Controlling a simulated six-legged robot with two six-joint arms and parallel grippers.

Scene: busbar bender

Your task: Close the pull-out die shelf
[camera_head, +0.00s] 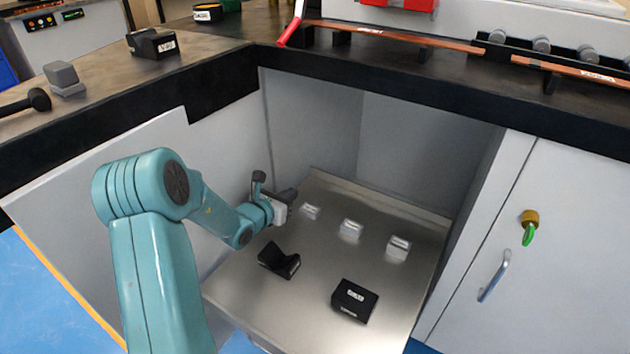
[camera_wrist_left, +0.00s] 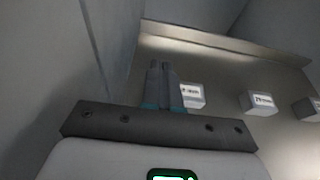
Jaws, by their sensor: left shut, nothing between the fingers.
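The pull-out die shelf (camera_head: 320,262) is a flat metal tray sticking out of an open cabinet bay under the bench. On it stand several small grey blocks with white labels (camera_head: 351,230) and two black dies, a V-shaped one (camera_head: 278,260) and a box-like one (camera_head: 354,299). My left gripper (camera_head: 285,197) is over the left edge of the shelf, near the left grey block. In the left wrist view its fingers (camera_wrist_left: 161,85) are together and empty, with the shelf's raised back lip (camera_wrist_left: 225,42) beyond them. My right gripper is not in view.
The bay's open door (camera_head: 110,180) stands at the left. A closed door with a handle (camera_head: 494,276) and a key with a green tag (camera_head: 529,228) is at the right. The black bench edge (camera_head: 400,95) overhangs the shelf.

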